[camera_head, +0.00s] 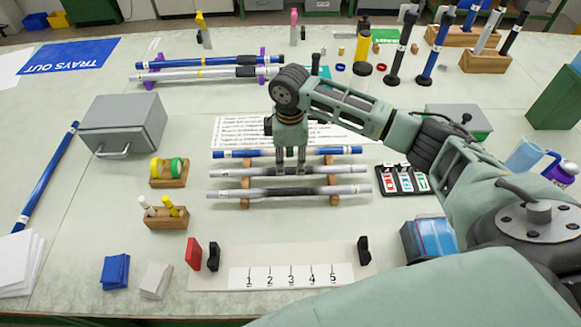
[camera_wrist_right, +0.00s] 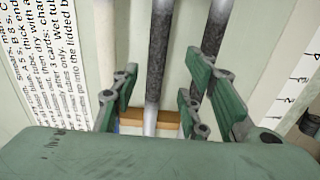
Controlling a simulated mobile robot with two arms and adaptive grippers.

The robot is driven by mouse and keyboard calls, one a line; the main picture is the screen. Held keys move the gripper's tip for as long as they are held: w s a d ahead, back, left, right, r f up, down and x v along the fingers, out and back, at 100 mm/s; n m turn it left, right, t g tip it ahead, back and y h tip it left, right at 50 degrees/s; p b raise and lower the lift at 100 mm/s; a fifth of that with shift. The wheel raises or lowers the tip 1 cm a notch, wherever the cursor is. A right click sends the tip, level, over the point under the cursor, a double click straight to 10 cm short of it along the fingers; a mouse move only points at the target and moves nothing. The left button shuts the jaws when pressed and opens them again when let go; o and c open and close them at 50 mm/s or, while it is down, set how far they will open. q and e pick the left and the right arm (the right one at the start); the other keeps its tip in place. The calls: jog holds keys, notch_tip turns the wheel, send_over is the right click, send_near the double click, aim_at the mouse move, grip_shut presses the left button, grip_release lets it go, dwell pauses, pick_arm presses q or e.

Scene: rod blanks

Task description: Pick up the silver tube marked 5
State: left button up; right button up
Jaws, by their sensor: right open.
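Two silver tubes with dark middles lie across a low wooden rack (camera_head: 333,181) in front of me: a middle one (camera_head: 232,172) and a front one (camera_head: 235,193). A blue tube (camera_head: 328,151) lies behind them. Their end marks are too small to read, so I cannot tell which is marked 5. My right gripper (camera_head: 291,168) is open, pointing down over the rack. In the right wrist view, its fingers (camera_wrist_right: 162,100) stand either side of one silver tube (camera_wrist_right: 158,60). The other silver tube (camera_wrist_right: 212,25) runs on the right, partly behind a finger. My left gripper is not in view.
Another rack with purple ends (camera_head: 262,55) holds a blue and a silver tube at the back. A grey box (camera_head: 125,122) stands left, and a number strip (camera_head: 290,276) lies in front. Upright tubes in wooden blocks (camera_head: 485,62) stand back right.

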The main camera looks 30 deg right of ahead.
aim_at(289, 168)
jog(key=f, duration=0.2)
jog(key=f+p, duration=0.1)
jog(key=f, duration=0.1)
jog(key=shift+w+f, duration=0.1)
jog(key=shift+w, duration=0.25)
jog(key=c, duration=0.6)
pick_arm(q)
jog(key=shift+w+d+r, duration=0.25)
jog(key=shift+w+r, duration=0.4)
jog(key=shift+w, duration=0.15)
pick_arm(e)
grip_shut()
